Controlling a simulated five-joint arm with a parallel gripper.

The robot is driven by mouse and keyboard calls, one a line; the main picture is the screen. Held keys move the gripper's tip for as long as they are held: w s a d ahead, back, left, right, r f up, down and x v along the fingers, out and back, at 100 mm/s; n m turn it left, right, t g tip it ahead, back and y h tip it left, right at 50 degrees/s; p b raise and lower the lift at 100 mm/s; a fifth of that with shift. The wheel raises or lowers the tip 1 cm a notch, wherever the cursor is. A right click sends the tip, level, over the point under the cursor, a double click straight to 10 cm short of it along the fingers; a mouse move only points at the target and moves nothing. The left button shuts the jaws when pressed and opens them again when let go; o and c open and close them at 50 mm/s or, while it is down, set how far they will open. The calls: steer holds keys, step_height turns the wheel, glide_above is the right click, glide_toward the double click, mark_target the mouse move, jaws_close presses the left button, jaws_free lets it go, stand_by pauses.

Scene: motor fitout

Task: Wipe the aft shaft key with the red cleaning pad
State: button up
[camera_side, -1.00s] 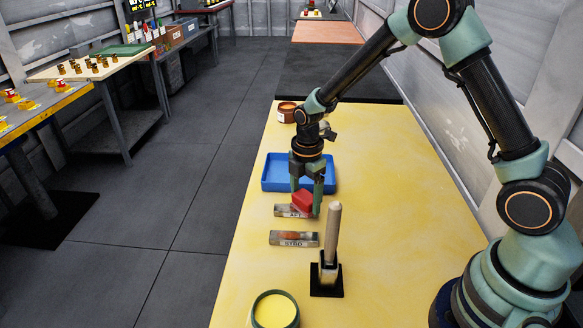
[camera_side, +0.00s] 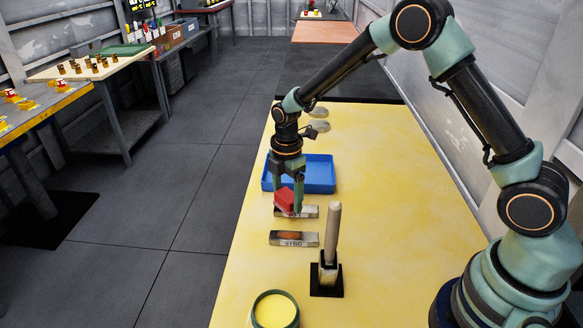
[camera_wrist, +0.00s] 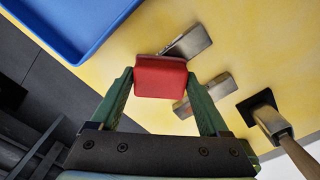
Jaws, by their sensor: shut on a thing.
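My gripper (camera_side: 290,204) is shut on the red cleaning pad (camera_side: 284,197), which also shows between the fingers in the wrist view (camera_wrist: 161,77). The pad is over the left part of the aft shaft key (camera_side: 311,212), a grey metal block with a label mostly hidden by the pad and fingers. This key also shows in the wrist view (camera_wrist: 193,41), partly behind the pad. I cannot tell whether pad and key touch. A second block (camera_side: 275,238), labelled STBD, lies nearer the camera with an orange-brown patch on top.
A blue tray (camera_side: 322,185) sits just behind the aft key. A wooden-handled tool (camera_side: 333,232) stands upright in a black-based holder to the right. A round tub with yellow contents (camera_side: 274,311) is at the front. The yellow table's right side (camera_side: 410,220) is clear.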

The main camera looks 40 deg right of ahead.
steer(key=shift+r, duration=3.9)
